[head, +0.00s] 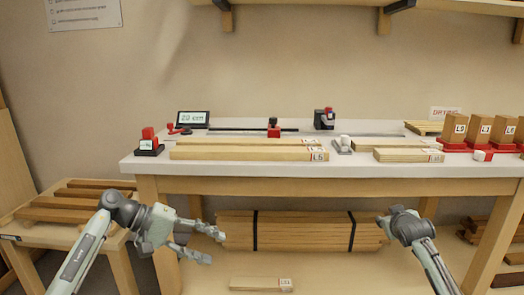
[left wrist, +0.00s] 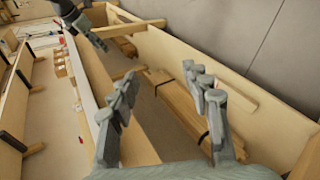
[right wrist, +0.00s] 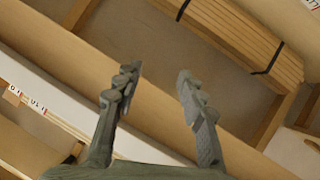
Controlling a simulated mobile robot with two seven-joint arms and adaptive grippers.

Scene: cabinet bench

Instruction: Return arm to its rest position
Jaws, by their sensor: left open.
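My left gripper (head: 212,246) is open and empty in the head view, in front of the bench and below its top. Its two fingers also stand apart in the left wrist view (left wrist: 166,80), with nothing between them. My right arm (head: 405,226) is in front of the bench at the right; its fingers are mostly hidden in the head view. In the right wrist view my right gripper (right wrist: 160,76) has its fingers apart and empty, with the bench's wooden edge behind them.
The white bench top (head: 250,170) carries boards (head: 245,154), a red-black clamp (head: 149,143) and a small display (head: 193,119). A strapped bundle of boards (head: 300,231) lies underneath. A low table with planks (head: 70,205) stands at left. Wooden blocks (head: 479,128) stand at right.

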